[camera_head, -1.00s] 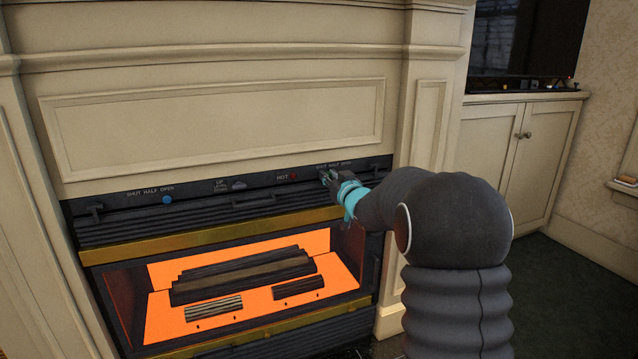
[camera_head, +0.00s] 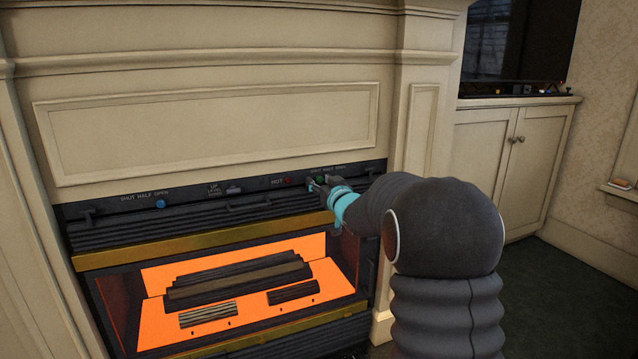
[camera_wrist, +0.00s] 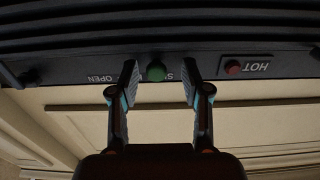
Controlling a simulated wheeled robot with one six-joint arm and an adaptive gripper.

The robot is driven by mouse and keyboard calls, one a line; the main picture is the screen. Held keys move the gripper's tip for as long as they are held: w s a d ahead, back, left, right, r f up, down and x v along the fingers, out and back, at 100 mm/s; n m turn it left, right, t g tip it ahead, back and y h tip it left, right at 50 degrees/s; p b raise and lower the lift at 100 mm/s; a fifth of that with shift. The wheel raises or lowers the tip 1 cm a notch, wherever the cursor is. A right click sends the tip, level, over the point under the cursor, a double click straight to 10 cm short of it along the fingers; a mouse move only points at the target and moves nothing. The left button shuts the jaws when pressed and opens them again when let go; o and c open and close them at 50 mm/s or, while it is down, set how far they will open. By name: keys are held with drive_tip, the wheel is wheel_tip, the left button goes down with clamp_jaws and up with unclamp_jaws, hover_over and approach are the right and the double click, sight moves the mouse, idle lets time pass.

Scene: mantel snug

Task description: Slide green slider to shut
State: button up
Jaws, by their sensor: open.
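The green slider (camera_head: 320,179) is a round green knob on the dark control strip above the fire, under a SHUT HALF OPEN label. In the wrist view, which is upside down, the green knob (camera_wrist: 156,71) lies between my open fingertips, with a gap on both sides. OPEN reads to its left there, and the SHUT lettering is partly hidden by the right finger. My gripper (camera_head: 317,187) reaches the strip from the right in the head view; it also shows in the wrist view (camera_wrist: 159,75). Whether the fingers reach past the knob's front is hard to tell.
A red HOT knob (camera_head: 287,181) sits left of the green slider. A grey level switch (camera_head: 233,189) and a blue slider (camera_head: 160,204) are farther left. A dark handle bar (camera_head: 249,202) runs below the strip, above the glowing fire (camera_head: 240,290). The mantel panel rises above.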

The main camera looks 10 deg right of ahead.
drive_tip(key=s+d, duration=0.1)
drive_tip(key=s, duration=1)
drive_tip(key=shift+s+d, duration=0.2)
drive_tip(key=shift+d, duration=0.15)
drive_tip(key=s+d+f+m+g+h, duration=0.1)
drive_tip(key=s+d+f+g+h, duration=0.15)
drive_tip(key=f, duration=0.35)
drive_tip(key=s+d+f+m+g+h, duration=0.1)
drive_tip(key=s+d+f+g+h, duration=0.1)
drive_tip(key=s+d+f+g, duration=0.3)
drive_tip(key=s+a+f+m+g+p, duration=0.1)
drive_tip(key=s+a+g, duration=0.1)
drive_tip(key=s, duration=0.5)
drive_tip(key=s+a+f+g, duration=0.2)
drive_tip(key=s+a, duration=0.1)
drive_tip(key=s, duration=0.4)
drive_tip(key=s+a+r+p, duration=0.1)
drive_tip(key=s+a+r, duration=0.1)
drive_tip(key=s, duration=0.4)
drive_tip(key=s+a+r+y, duration=0.1)
drive_tip(key=s+a+r, duration=0.2)
drive_tip(key=s+a, duration=0.1)
drive_tip(key=s+a+r+n+p, duration=0.1)
drive_tip(key=s+a+r, duration=0.2)
drive_tip(key=s, duration=0.4)
drive_tip(key=shift+s+a+g+y+p, duration=0.3)
drive_tip(key=shift+s+a+g+y, duration=0.05)
drive_tip(key=shift+a, duration=0.25)
